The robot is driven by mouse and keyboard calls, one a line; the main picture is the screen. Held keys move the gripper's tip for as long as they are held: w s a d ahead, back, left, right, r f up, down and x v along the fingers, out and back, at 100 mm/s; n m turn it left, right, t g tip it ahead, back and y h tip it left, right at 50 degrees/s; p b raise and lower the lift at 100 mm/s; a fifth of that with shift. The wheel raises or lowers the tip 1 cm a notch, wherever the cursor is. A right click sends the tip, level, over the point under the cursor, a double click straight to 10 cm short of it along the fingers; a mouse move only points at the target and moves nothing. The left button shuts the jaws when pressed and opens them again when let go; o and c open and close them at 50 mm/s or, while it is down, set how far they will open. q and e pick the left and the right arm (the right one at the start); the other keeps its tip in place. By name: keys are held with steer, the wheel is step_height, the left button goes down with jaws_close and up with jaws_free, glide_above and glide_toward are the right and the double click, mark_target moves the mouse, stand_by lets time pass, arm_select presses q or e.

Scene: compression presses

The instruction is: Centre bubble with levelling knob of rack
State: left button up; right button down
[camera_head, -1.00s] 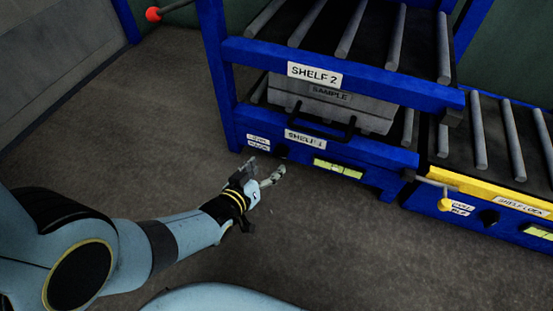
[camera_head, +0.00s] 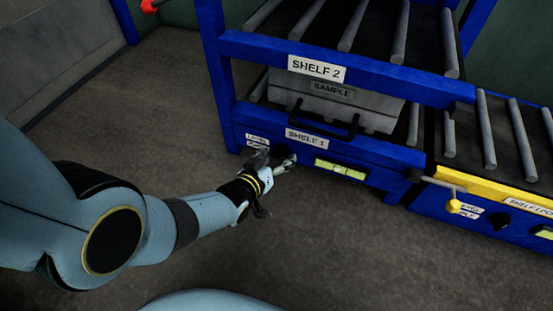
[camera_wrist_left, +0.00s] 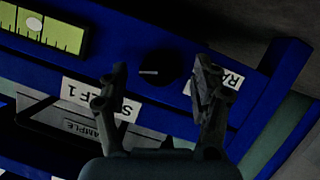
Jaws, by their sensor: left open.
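The levelling knob (camera_wrist_left: 160,67) is a round black knob with a white pointer line on the blue front beam of the rack (camera_head: 388,158), left of the level in the head view. My left gripper (camera_wrist_left: 162,78) is open, with the knob appearing between its two fingertips in the left wrist view; I see no contact. In the head view this gripper (camera_head: 279,160) is in front of the knob and mostly hides it. The yellow-green bubble level (camera_head: 341,169) also shows in the left wrist view (camera_wrist_left: 62,35), with a pale round bubble (camera_wrist_left: 33,23). My right gripper is not in view.
A grey SAMPLE box (camera_head: 378,113) with a black handle sits on the SHELF 1 rollers, under the SHELF 2 beam (camera_head: 262,51). A yellow-knobbed lever (camera_head: 453,205) and a yellow SHELF LOCK bar (camera_head: 487,189) are at the right. The floor in front is clear.

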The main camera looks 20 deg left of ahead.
arm_select(q)
steer(key=c, duration=1.2)
steer(key=shift+o, duration=0.2)
steer(key=shift+d+m+y, duration=0.2)
steer(key=shift+m+y, duration=1.2)
steer(key=shift+m, duration=0.5)
steer(key=o, duration=1.2)
steer(key=shift+c, duration=0.2)
